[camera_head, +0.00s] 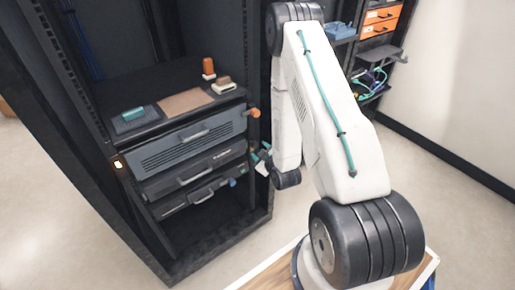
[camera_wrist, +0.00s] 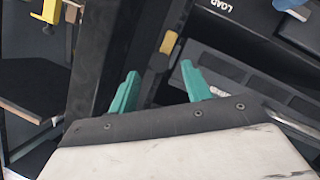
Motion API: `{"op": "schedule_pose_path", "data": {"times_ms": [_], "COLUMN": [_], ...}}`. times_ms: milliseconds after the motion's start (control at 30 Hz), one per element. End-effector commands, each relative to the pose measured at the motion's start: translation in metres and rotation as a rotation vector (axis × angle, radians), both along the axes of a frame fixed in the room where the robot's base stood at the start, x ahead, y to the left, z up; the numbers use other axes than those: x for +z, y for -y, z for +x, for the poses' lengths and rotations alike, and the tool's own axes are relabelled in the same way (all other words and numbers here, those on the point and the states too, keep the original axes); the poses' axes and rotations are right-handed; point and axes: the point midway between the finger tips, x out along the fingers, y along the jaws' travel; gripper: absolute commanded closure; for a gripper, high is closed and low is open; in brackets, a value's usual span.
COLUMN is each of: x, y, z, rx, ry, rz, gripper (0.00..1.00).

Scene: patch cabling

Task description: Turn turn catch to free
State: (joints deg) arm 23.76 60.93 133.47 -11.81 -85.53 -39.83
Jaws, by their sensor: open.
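My gripper (camera_wrist: 162,84) shows two teal fingers standing apart with nothing between them. Beyond the fingertips, a small yellow piece (camera_wrist: 168,42) sits on a dark upright strip at the rack's edge; it may be the turn catch, but I cannot be sure. In the head view my gripper (camera_head: 263,158) is beside the right side of the rack's stacked units, partly hidden by my arm. An orange knob (camera_head: 253,112) sticks out at the right end of the upper unit. A blue knob (camera_head: 232,182) is at the right end of the lowest unit.
The rack (camera_head: 102,150) holds stacked grey units with handles. A shelf (camera_head: 146,130) above them carries a teal block (camera_head: 132,114), a brown mat (camera_head: 186,102) and an orange-topped item (camera_head: 208,68). Orange bins (camera_head: 380,15) stand at the back right. The floor in front is clear.

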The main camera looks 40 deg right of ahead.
Motion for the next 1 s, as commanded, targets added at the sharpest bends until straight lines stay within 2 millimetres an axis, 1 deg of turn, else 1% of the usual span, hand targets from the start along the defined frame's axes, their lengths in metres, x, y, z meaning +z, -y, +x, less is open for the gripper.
{"op": "schedule_pose_path", "data": {"times_ms": [33, 100, 267, 833, 867, 933, 967, 1000], "x": [0.003, 0.006, 0.010, 0.010, 0.009, 0.001, -0.005, -0.016], "y": [-0.002, -0.004, -0.006, -0.007, -0.007, -0.008, -0.009, -0.010], "z": [-0.008, -0.017, -0.028, -0.030, -0.030, -0.033, -0.035, -0.040], "rx": [0.000, 0.000, 0.001, 0.000, -0.002, -0.007, -0.009, -0.017], "ry": [-0.002, -0.001, -0.001, 0.001, -0.003, -0.042, -0.071, -0.122], "rz": [0.000, 0.000, 0.000, 0.003, 0.012, 0.040, 0.057, 0.086], "gripper": [0.51, 0.51, 0.51, 0.51, 0.51, 0.51, 0.51, 0.51]}}
